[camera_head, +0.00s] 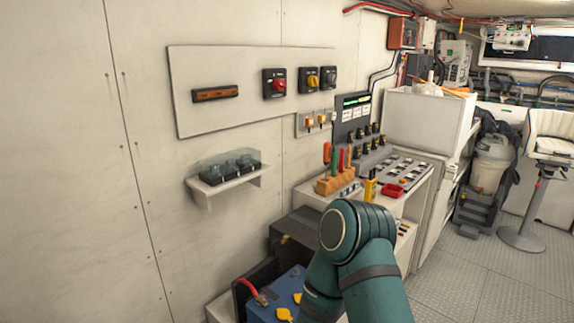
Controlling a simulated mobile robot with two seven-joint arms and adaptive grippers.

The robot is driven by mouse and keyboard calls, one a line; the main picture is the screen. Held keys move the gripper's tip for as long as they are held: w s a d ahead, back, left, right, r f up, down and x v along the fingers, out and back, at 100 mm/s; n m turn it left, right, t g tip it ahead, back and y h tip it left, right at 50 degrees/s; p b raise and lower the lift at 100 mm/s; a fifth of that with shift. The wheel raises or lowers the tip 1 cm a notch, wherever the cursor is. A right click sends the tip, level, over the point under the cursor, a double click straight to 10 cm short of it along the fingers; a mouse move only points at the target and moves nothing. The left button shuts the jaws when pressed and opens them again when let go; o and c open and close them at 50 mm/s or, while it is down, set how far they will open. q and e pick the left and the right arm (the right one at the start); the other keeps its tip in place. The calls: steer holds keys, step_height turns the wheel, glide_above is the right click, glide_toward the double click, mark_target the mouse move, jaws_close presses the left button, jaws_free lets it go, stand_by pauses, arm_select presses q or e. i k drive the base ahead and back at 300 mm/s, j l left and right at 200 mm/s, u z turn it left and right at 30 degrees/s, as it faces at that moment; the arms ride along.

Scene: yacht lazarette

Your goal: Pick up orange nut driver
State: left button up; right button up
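A tool with an orange handle (327,153), which looks like the orange nut driver, stands upright at the left end of a wooden rack (323,187) on the white bench. A green handle (334,166) and red handles (341,161) stand close beside it in the same rack. The lower part of the orange tool is hard to make out. A teal link of my arm rises from the bottom of the head view, in front of and below the rack. Neither of my grippers shows.
A yellow tool (370,187) and a red tray (392,191) are on the bench (413,203) right of the rack. A black panel (353,113) stands behind. A small wall shelf (228,186) is to the left; a blue box (277,298) sits low. Open floor (490,270) lies right.

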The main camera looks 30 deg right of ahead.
mark_target(326, 149)
steer(key=l+u, duration=0.1)
steer(key=u, duration=1.4)
steer(key=k+l, duration=0.1)
steer(key=l, duration=0.2)
steer(key=k+l+u, duration=0.1)
steer(key=l, duration=0.15)
steer(key=k+l, duration=0.15)
steer(key=l, duration=0.15)
steer(key=k+l, duration=0.15)
steer(key=l, duration=0.25)
steer(key=k+l, duration=0.15)
steer(key=l, duration=0.2)
steer(key=k+l, duration=0.15)
steer(key=l, duration=0.25)
steer(key=k+l, duration=0.2)
steer(key=l, duration=0.2)
steer(key=k+l, duration=0.15)
steer(key=l, duration=0.25)
steer(key=k+l, duration=0.15)
steer(key=l, duration=0.2)
steer(key=k+l, duration=0.15)
steer(key=l, duration=0.25)
steer(key=u, duration=0.05)
